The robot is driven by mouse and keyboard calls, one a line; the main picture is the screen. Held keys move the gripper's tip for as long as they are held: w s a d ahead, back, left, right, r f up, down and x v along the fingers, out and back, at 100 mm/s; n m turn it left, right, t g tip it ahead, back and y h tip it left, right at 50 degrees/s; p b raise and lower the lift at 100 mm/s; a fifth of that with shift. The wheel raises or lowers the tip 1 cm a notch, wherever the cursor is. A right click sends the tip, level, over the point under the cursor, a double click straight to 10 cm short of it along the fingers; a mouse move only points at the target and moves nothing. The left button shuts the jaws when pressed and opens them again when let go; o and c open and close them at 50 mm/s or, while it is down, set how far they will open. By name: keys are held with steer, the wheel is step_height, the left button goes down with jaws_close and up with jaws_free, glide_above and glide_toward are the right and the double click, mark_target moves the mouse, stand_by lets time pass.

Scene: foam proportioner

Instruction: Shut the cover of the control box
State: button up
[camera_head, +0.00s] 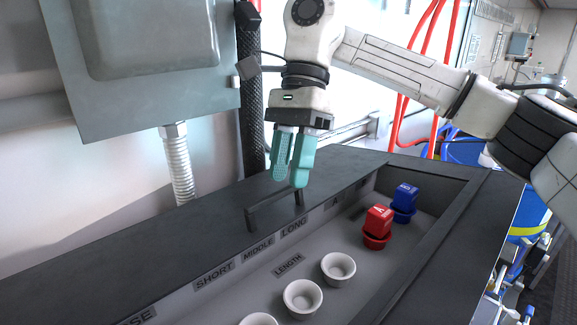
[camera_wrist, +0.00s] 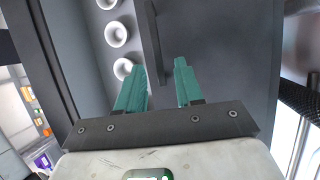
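The control box is a long dark grey console with an open recess (camera_head: 345,235). A flat dark grey panel (camera_head: 120,250), apparently the cover, lies behind the recess. A dark bar handle (camera_head: 270,205) stands up from this panel near the recess edge; it also shows in the wrist view (camera_wrist: 152,35). My gripper (camera_head: 288,180) has teal fingers pointing down over the far end of the handle. In the wrist view my gripper (camera_wrist: 160,66) is open, and the handle's near end lies in line with the gap between the fingers. I cannot tell whether they touch it.
In the recess are white round cups (camera_head: 302,298), a red block (camera_head: 378,220) and a blue block (camera_head: 404,198). A grey wall cabinet (camera_head: 150,60) with a ribbed conduit (camera_head: 179,165) hangs at left. A black hose (camera_head: 250,110) runs behind my gripper.

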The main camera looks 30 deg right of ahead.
steer(key=shift+s+a+f, duration=0.15)
steer(key=shift+a+f, duration=0.05)
steer(key=shift+f, duration=0.25)
jaws_close()
stand_by(1.2)
